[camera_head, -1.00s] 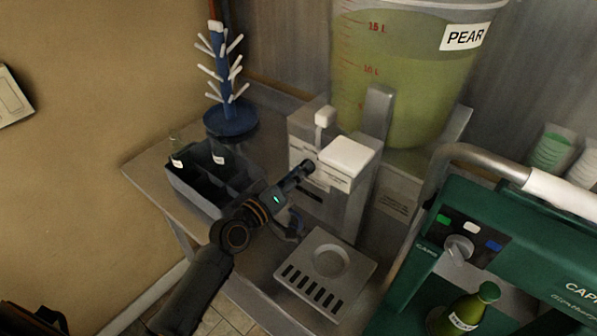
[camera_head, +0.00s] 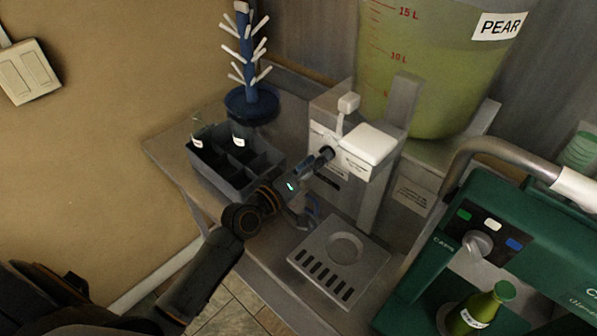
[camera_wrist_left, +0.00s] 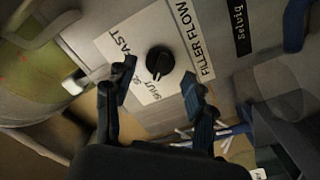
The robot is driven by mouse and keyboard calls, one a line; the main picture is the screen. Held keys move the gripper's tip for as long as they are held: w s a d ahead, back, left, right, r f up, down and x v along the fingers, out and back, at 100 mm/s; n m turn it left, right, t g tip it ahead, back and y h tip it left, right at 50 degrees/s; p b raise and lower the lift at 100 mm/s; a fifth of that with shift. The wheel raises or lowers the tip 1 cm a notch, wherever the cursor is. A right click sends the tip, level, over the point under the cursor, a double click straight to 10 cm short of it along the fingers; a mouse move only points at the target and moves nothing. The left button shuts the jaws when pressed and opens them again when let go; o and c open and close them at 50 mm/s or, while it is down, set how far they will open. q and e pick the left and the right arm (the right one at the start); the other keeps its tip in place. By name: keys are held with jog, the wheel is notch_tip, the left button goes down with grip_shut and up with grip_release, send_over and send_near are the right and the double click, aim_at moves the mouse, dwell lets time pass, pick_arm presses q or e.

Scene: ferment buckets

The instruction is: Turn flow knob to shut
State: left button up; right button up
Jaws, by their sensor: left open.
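The flow knob (camera_wrist_left: 160,60) is a small black round knob on a white label (camera_wrist_left: 182,25) reading "FILLER FLOW", with "FAST" and "SHUT" printed beside it. Its pale pointer mark faces the lower side of the wrist picture; I cannot tell exactly which word it meets. My left gripper (camera_wrist_left: 158,93) is open, its two black fingers on either side below the knob, apart from it in that picture. In the head view the left gripper (camera_head: 327,154) reaches the front of the grey filler (camera_head: 371,187) and hides the knob. My right gripper is not in view.
A white block (camera_head: 370,144) tops the filler, with a slotted drip tray (camera_head: 318,246) below. A dark bottle crate (camera_head: 222,181) and a blue drying tree (camera_head: 249,101) stand left. The pear bucket (camera_head: 430,75) is behind; a green capper (camera_head: 545,225) with a bottle stands right.

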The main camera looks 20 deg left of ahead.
pick_arm(q)
jog(key=v, duration=1)
jog(key=shift+s, duration=0.35)
jog(key=shift+a+r, duration=0.1)
jog(key=shift+a, duration=0.05)
